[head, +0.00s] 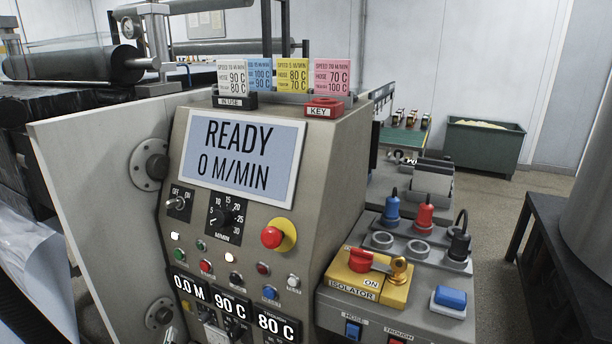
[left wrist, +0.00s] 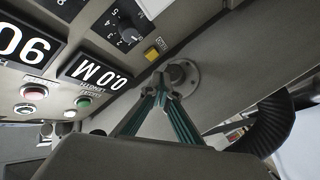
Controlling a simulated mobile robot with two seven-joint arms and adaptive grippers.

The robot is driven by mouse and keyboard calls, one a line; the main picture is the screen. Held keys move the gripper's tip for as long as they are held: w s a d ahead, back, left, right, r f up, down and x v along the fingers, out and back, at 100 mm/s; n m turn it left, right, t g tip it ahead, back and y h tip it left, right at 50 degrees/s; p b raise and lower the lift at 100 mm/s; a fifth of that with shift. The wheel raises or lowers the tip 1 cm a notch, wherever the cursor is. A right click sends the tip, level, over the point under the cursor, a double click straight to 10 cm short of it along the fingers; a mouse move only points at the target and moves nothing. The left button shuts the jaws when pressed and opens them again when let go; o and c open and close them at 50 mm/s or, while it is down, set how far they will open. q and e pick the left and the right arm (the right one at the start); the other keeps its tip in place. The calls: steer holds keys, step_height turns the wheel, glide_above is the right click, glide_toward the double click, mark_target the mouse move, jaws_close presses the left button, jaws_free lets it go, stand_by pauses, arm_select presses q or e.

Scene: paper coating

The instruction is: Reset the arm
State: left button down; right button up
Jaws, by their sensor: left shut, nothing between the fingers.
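My left gripper (left wrist: 162,92) shows in the left wrist view, with its two green-grey fingers closed together at the tips and nothing between them. The fingertips appear in front of a round grey flange (left wrist: 183,77) on the side panel of the machine; I cannot tell whether they touch it. In the head view the left gripper is not clearly made out. My right gripper is in neither view. The control console (head: 335,155) stands in the middle of the head view, with its screen (head: 240,158) reading READY, 0 M/MIN.
A large grey panel (head: 95,190) stands left of the console. A red emergency button (head: 271,237) sticks out. A green bin (head: 485,145) stands behind; open floor (head: 490,215) lies at the right.

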arm_select(q)
steer(key=s+d+m+g+h+p, duration=0.2)
steer(key=s+d+m, duration=0.3)
steer(key=s, duration=0.5)
steer(key=s+d+f+m+g+h+p, duration=0.1)
steer(key=s+d+m, duration=0.4)
steer(key=s, duration=0.5)
steer(key=s+d+m+g+h+p, duration=0.2)
steer(key=s+d+m+h+p, duration=0.1)
steer(key=s+d, duration=0.6)
steer(key=s+m+h, duration=0.1)
steer(key=m, duration=0.1)
steer(key=shift+s+f+m+g, duration=0.15)
steer(key=shift+f+m+g, duration=0.15)
steer(key=shift+f+g, duration=0.1)
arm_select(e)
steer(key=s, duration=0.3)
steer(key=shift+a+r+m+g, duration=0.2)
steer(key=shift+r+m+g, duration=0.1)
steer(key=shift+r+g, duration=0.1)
arm_select(q)
steer(key=shift+d, duration=0.1)
